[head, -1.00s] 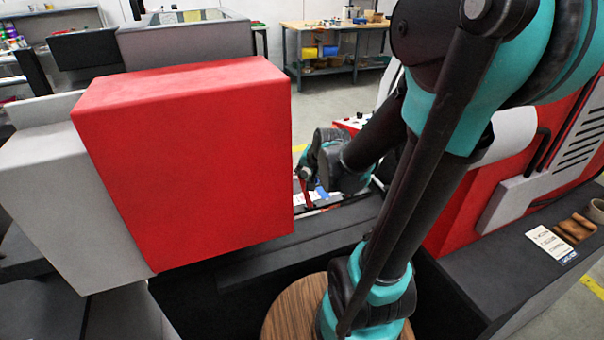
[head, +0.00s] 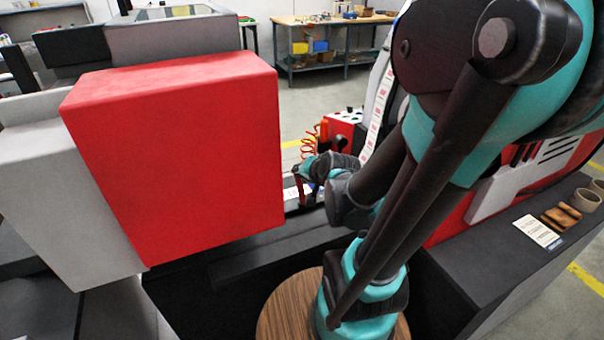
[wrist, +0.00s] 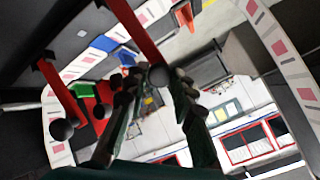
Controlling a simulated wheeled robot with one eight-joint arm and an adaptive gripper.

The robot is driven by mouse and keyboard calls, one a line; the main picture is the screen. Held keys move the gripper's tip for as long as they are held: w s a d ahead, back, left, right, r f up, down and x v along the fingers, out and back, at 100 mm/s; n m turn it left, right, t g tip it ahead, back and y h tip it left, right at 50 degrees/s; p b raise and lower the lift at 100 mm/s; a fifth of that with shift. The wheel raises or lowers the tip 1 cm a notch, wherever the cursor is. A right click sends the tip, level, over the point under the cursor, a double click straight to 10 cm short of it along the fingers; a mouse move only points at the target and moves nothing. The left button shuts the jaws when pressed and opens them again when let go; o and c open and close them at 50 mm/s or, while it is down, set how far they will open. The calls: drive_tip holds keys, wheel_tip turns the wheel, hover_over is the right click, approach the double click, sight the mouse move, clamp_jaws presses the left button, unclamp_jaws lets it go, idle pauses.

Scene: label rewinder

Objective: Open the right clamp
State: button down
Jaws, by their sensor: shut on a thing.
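In the wrist view, a red clamp lever (wrist: 136,30) with a round black knob (wrist: 158,76) reaches down between the fingers of my gripper (wrist: 154,88). My gripper is shut on this lever near its knob end. A second red lever (wrist: 58,88) with a black knob stands apart at the left of the wrist view. In the head view, my gripper (head: 306,186) is small, just right of the big red housing, with a bit of red lever at it. The clamp's base and the finger contact are mostly hidden there.
The big red housing (head: 175,160) fills the left of the head view, close to my gripper. A printed label strip (head: 378,112) and a red box (head: 343,132) with an orange coil (head: 310,140) lie beyond. A card (head: 538,231) lies on the dark ledge at right.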

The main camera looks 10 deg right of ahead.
drive_tip(key=shift+w+r, duration=0.1)
idle(0.8)
drive_tip(key=c, duration=1.3)
unclamp_jaws()
drive_tip(key=shift+o, duration=0.2)
drive_tip(key=shift+s, duration=0.2)
drive_tip(key=v, duration=0.7)
drive_tip(key=shift+r, duration=0.1)
drive_tip(key=shift+c, duration=0.3)
